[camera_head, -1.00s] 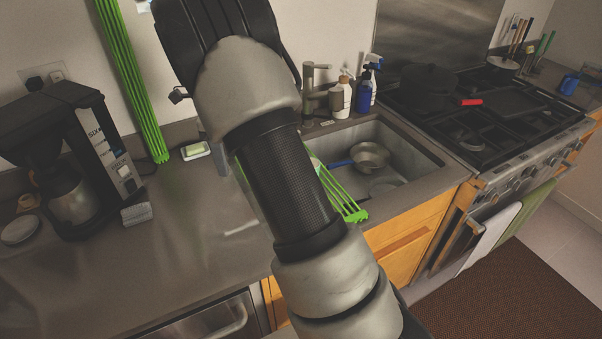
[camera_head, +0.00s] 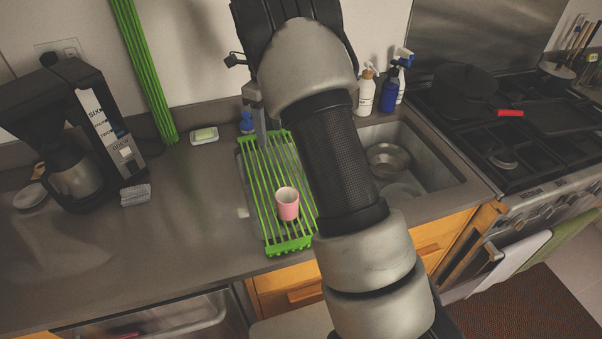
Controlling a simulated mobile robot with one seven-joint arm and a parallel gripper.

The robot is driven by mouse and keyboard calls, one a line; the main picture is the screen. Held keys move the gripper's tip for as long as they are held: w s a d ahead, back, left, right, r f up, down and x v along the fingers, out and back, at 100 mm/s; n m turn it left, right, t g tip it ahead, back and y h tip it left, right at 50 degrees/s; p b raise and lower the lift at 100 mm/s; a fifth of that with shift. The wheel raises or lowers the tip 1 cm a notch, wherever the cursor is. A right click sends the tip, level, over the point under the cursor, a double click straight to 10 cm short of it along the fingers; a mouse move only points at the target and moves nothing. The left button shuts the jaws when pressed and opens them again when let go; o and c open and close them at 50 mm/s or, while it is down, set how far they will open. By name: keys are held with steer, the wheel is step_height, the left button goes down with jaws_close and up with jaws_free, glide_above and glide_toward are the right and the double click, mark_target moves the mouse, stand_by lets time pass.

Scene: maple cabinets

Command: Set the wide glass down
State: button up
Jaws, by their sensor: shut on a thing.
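My arm reaches up across the middle of the head view and hides most of my gripper. Only a grey part of my gripper (camera_head: 259,120) shows left of the arm, above the back end of the green rack. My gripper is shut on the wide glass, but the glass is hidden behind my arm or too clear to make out. The green slatted drying rack (camera_head: 273,245) lies across the left part of the sink. A small pink cup (camera_head: 288,206) stands on its front half.
The coffee maker (camera_head: 85,135) and a soap dish (camera_head: 204,135) stand on the counter (camera_head: 185,220) to the left, with bare counter between them and the rack. Soap and spray bottles (camera_head: 389,92) stand behind the sink (camera_head: 430,165). The stove (camera_head: 500,155) is at the right.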

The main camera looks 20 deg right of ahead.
steer(key=shift+d, duration=0.15)
steer(key=shift+f, duration=0.3)
step_height(320, 180, down, 9)
steer(key=shift+w+f+p, duration=0.1)
steer(key=shift+f+p, duration=0.05)
steer(key=shift+p, duration=0.35)
steer(key=shift+f, duration=0.1)
steer(key=o, duration=1.5)
steer(key=shift+f, duration=0.1)
steer(key=shift+c, duration=0.2)
